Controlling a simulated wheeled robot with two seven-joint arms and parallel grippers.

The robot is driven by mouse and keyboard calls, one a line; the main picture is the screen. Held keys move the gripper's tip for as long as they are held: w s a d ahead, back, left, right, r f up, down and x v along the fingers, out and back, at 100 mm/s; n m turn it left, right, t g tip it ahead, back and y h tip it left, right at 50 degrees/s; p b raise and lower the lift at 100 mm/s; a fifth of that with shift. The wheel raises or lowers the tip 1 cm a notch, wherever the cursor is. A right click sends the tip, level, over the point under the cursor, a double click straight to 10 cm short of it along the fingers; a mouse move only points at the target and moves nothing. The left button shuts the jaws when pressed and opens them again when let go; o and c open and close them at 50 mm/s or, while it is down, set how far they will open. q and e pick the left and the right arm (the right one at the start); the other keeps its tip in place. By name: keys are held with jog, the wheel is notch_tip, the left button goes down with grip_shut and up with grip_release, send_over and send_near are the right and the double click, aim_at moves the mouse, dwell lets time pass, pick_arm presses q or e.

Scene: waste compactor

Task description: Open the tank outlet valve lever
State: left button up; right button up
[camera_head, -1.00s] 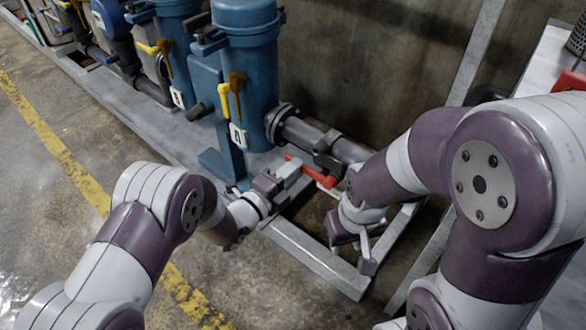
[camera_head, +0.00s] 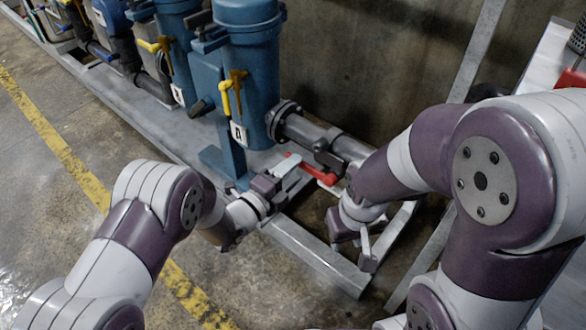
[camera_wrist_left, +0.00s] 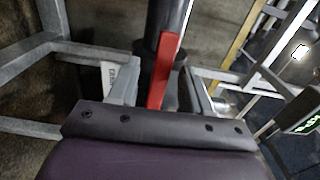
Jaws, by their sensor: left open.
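The red valve lever (camera_head: 320,172) sits by the grey outlet pipe (camera_head: 312,138) at the foot of the blue tank (camera_head: 250,75). My left gripper (camera_head: 294,173) is open at the lever's left end. In the left wrist view the red lever (camera_wrist_left: 164,72) stands between the two spread grey fingers of my left gripper (camera_wrist_left: 161,92), with gaps on both sides; contact cannot be made out. My right gripper (camera_head: 352,245) hangs low, right of the lever and apart from it; its jaw opening is unclear.
A grey metal frame (camera_head: 318,257) runs along the floor below the lever. Several more blue tanks with yellow handles stand to the left. A yellow floor line (camera_head: 55,145) crosses open concrete. A wall is close behind the pipe.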

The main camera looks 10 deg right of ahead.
pick_arm(q)
jog(key=p+v, duration=0.3)
jog(key=v, duration=0.9)
jog(key=shift+p, duration=0.4)
